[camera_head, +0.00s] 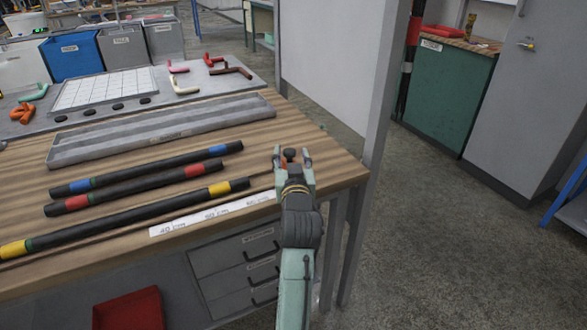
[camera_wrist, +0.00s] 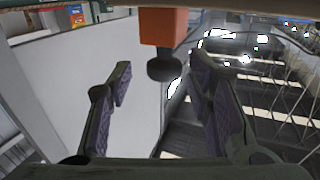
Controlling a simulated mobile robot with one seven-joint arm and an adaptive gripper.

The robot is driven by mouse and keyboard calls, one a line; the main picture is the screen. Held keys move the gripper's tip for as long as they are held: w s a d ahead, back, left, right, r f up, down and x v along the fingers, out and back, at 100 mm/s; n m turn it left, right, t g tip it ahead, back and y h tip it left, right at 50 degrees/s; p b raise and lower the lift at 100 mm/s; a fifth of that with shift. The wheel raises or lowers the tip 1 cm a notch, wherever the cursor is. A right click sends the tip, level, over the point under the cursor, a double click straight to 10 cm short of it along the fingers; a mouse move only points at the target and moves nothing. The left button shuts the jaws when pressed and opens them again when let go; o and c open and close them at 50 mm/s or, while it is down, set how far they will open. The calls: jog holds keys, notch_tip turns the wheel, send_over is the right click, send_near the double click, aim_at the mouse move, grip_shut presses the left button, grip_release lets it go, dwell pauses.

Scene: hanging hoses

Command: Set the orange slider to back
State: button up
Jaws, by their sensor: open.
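The orange slider (camera_wrist: 164,27) shows at the top of the wrist view as an orange block. A dark rounded knob (camera_wrist: 164,68) hangs from its lower end in that picture. My gripper (camera_wrist: 160,82) is open, with one finger on each side of the knob and a visible gap to both. In the head view, my gripper (camera_head: 291,158) is at the right end of the workbench (camera_head: 335,172). A small dark knob shows between its fingertips there. The slider's track and its back end cannot be made out.
Several black hoses with coloured bands (camera_head: 130,190) lie on the bench left of my gripper, near a white ruler strip (camera_head: 205,215). A long grey tray (camera_head: 160,130) lies behind them. A grey upright post (camera_head: 385,100) stands close right of the bench. Open floor lies further right.

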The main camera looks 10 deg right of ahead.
jog(key=s, duration=1.1)
jog(key=shift+a, duration=0.35)
